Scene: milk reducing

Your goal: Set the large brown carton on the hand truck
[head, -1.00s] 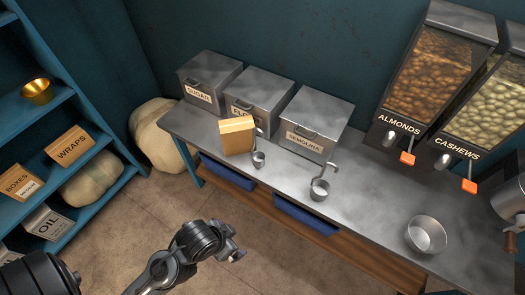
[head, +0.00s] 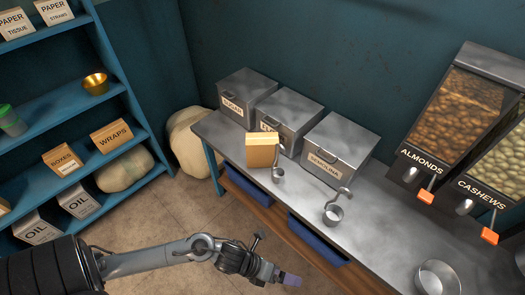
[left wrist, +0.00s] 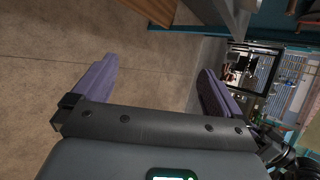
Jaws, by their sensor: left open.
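A yellow-brown carton (head: 262,155) stands upright on the metal counter in the head view, in front of the grey bins. Two smaller-looking brown cartons, labelled WRAPS (head: 112,136) and BOXES (head: 64,161), sit on the blue shelf at left. No hand truck is in view. My left gripper (head: 288,280) is low in the head view, in front of the counter and well short of the carton. The left wrist view shows its purple fingers (left wrist: 157,68) spread wide with only floor between them. My right gripper is not in view.
The metal counter (head: 385,225) holds the SUGAR bin (head: 246,97), the SEMOLINA bin (head: 339,150), metal scoops, a bowl (head: 437,278) and nut dispensers. Blue trays (head: 318,239) sit under it. A sack (head: 190,142) stands at its left end. Bare floor (head: 165,215) lies between shelf and counter.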

